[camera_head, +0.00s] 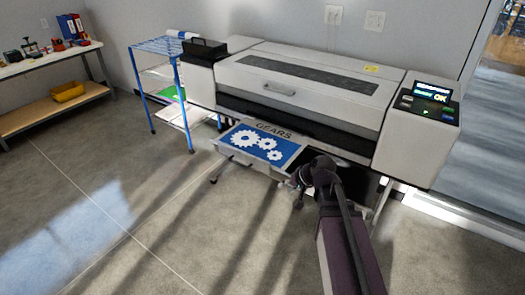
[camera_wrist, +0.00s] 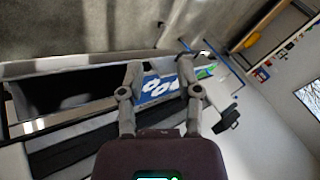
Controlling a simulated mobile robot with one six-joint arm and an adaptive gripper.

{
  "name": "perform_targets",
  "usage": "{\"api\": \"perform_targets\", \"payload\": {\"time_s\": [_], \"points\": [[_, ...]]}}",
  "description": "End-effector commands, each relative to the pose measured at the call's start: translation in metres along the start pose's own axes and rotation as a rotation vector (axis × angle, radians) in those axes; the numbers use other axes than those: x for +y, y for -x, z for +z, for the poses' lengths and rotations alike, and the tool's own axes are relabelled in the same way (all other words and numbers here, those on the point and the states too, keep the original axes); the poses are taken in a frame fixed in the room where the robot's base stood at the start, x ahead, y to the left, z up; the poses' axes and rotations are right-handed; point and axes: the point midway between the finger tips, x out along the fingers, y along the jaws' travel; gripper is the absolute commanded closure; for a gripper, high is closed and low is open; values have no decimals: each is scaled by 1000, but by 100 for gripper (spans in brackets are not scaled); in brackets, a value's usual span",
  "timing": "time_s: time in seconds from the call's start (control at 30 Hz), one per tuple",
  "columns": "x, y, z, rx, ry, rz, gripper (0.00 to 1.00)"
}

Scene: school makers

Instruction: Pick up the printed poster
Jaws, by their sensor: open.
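The printed poster (camera_head: 257,148) is a blue sheet with white gears and the heading "GEARS". It lies at the front of the large-format printer (camera_head: 300,85), below the output slot. My gripper (camera_head: 302,180) is at the poster's right end in the head view; its fingers are small and partly hidden there. In the wrist view my gripper (camera_wrist: 158,78) is open, with its two fingers apart. The poster (camera_wrist: 158,88) shows between and beyond the fingers. I cannot tell whether a finger touches it.
A blue wire rack (camera_head: 152,48) with papers stands left of the printer. A workbench (camera_head: 50,62) with a yellow bin (camera_head: 67,91) on its lower shelf is at the far left. The printer's lit control panel (camera_head: 431,98) is on the right. The floor in front is clear.

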Motion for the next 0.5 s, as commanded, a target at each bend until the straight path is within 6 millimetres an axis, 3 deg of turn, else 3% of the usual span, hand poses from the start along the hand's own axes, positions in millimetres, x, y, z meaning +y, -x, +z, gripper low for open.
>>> {"api": "perform_targets", "payload": {"time_s": [0.03, 0.1, 0.5], "points": [[7, -17, -3, 26, -15, -29, 56], [9, -28, -10, 62, -38, -71, 56], [25, -78, -51, 274, -197, -302, 56]]}}
